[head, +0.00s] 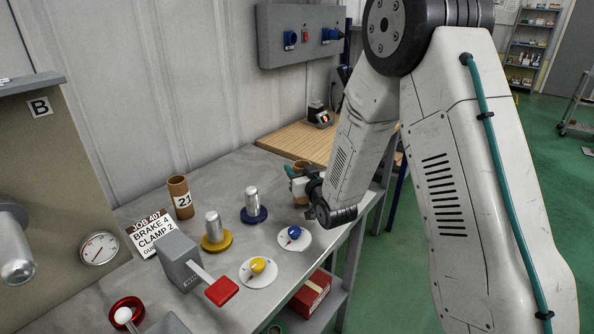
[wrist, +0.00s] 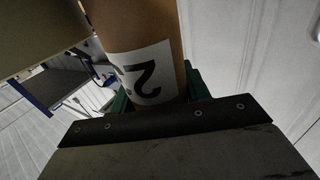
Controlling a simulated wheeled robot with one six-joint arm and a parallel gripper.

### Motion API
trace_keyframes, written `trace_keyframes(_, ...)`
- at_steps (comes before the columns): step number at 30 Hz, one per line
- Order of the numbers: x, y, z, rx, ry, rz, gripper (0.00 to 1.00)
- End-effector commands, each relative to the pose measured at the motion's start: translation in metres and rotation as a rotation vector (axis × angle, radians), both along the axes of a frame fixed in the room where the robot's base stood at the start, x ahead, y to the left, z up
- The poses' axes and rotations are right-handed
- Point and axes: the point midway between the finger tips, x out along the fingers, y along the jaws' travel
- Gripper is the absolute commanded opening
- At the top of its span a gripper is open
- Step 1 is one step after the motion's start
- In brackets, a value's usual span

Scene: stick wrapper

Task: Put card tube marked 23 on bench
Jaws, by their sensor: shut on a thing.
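My gripper (head: 301,184) is over the right part of the grey metal bench (head: 165,262), near its far right end. It is shut on a brown card tube (head: 300,166), which is mostly hidden behind the gripper in the head view. In the wrist view the tube (wrist: 138,25) fills the top middle between the green fingers. Its white label shows an upside-down 2; the other digit is mostly hidden. I cannot tell whether the tube touches the bench. Another card tube, marked 21 (head: 180,198), stands upright on the bench by the wall.
Metal posts on a blue base (head: 254,214) and a yellow base (head: 217,241) stand left of my gripper. Blue (head: 294,233) and yellow (head: 258,266) knobs sit near the front edge. A red-handled lever (head: 222,290), job card (head: 152,232) and wooden bench (head: 290,138) are around.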

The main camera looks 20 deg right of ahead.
Motion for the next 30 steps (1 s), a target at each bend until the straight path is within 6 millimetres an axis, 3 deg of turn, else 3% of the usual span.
trace_keyframes(3,0.001,0.000,-0.010,0.000,-0.004,0.000,0.24)
trace_keyframes(26,0.000,-0.003,-0.027,-0.002,0.004,-0.003,0.24)
trace_keyframes(27,-0.001,-0.003,-0.028,-0.003,0.006,-0.003,0.49)
trace_keyframes(29,-0.001,-0.003,-0.028,-0.003,0.007,-0.004,0.66)
trace_keyframes(30,-0.001,-0.003,-0.029,-0.003,0.008,-0.004,0.68)
